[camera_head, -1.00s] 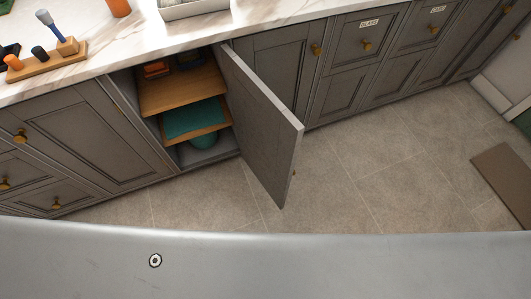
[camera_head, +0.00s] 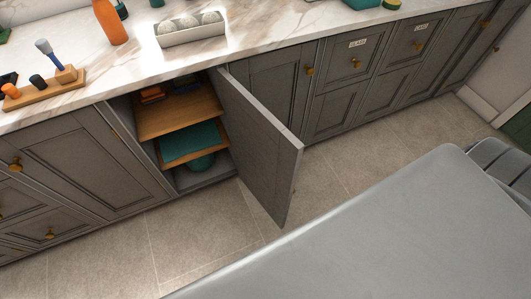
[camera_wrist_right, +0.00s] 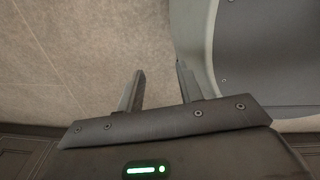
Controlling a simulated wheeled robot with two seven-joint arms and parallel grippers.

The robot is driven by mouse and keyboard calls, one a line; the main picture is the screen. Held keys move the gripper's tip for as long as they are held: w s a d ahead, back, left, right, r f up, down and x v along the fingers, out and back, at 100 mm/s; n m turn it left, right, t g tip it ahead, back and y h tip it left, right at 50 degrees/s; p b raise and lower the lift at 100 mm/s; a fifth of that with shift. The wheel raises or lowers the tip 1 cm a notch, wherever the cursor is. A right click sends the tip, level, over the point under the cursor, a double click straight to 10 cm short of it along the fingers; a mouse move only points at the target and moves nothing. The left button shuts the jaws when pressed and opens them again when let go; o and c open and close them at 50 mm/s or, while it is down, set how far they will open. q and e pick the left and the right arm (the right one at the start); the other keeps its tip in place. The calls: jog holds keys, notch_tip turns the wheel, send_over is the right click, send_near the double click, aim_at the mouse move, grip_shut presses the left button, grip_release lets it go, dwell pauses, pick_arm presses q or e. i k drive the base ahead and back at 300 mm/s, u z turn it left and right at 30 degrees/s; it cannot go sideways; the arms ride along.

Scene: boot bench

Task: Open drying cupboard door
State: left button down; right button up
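The cupboard door (camera_head: 258,145) is grey and stands wide open, swung out from the counter front. Behind it the cupboard shows wooden shelves (camera_head: 180,115) with orange and dark items on top, a folded teal cloth (camera_head: 190,142) below and a round teal thing (camera_head: 202,163) at the bottom. My right gripper (camera_wrist_right: 160,82) shows in the right wrist view with its two fingers apart and nothing between them, above the tiled floor. It is not seen in the head view, and the door is not seen in the wrist view. My left gripper is in neither view.
A marble counter (camera_head: 130,65) runs above the cabinets, with an orange bottle (camera_head: 109,22), a white tray of balls (camera_head: 190,30) and a wooden tool block (camera_head: 45,88). Grey drawers (camera_head: 358,63) line the right. Tiled floor (camera_head: 200,240) is clear before the cupboard.

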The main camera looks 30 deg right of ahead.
aim_at(268, 155)
jog(key=u, duration=1.65)
jog(key=k, duration=2.3)
jog(key=z, duration=2.4)
